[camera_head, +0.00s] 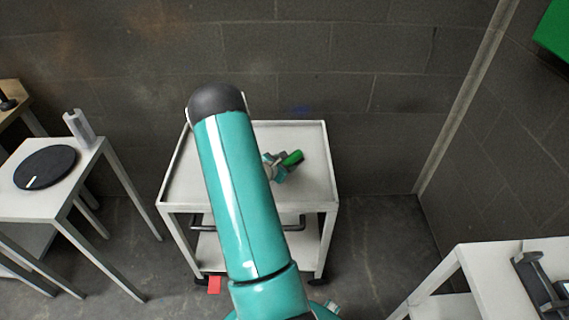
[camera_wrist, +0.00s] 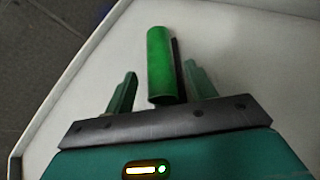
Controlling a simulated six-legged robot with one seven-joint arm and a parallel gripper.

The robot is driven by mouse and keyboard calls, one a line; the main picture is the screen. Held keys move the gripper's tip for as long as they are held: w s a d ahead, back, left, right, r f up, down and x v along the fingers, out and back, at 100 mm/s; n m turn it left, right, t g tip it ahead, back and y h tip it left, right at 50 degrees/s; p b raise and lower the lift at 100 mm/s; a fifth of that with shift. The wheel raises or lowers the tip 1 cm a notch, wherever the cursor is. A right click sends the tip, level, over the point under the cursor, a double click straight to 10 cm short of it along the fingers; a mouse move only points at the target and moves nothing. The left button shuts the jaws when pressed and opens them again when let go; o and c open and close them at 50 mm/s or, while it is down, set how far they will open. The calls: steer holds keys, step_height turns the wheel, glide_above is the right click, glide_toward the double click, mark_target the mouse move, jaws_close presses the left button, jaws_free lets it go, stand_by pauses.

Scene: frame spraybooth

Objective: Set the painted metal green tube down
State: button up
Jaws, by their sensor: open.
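The green tube (camera_wrist: 160,62) lies on the white top of the cart (camera_wrist: 245,75), between and beyond my gripper's fingers in the wrist view. A dark strip, perhaps shadow, runs along its right side. My gripper (camera_wrist: 160,85) is open, with a visible gap between each finger and the tube. In the head view, the tube (camera_head: 293,158) shows as a small green piece on the cart top (camera_head: 310,190), right of my teal arm. My gripper (camera_head: 280,168) is partly hidden behind the arm there.
The cart has a raised rim and a lower shelf. At left, a white table (camera_head: 85,165) holds a black disc (camera_head: 45,167) and a grey upright piece (camera_head: 79,129). At right, another white table (camera_head: 480,280) holds a dark metal device (camera_head: 540,290). A block wall stands behind the cart.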

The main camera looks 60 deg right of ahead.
steer(key=v, duration=1.2)
steer(key=shift+r, duration=0.1)
steer(key=w+a+r+m+y, duration=0.3)
steer(key=a+r+m, duration=0.6)
steer(key=a+r, duration=0.75)
steer(key=s+a+r+m+t+y, duration=0.1)
steer(key=a+r+t+y, duration=0.1)
steer(key=a, duration=0.7)
steer(key=s+a+r+m+t+y, duration=0.2)
steer(key=a+r+y, duration=0.2)
steer(key=a, duration=0.6)
steer(key=s+a+r+m+t+y, duration=0.1)
steer(key=s+a+r+t+y, duration=0.1)
steer(key=a+r, duration=0.4)
steer(key=a+t+y, duration=0.1)
steer(key=a, duration=0.3)
steer(key=shift+m+y, duration=0.3)
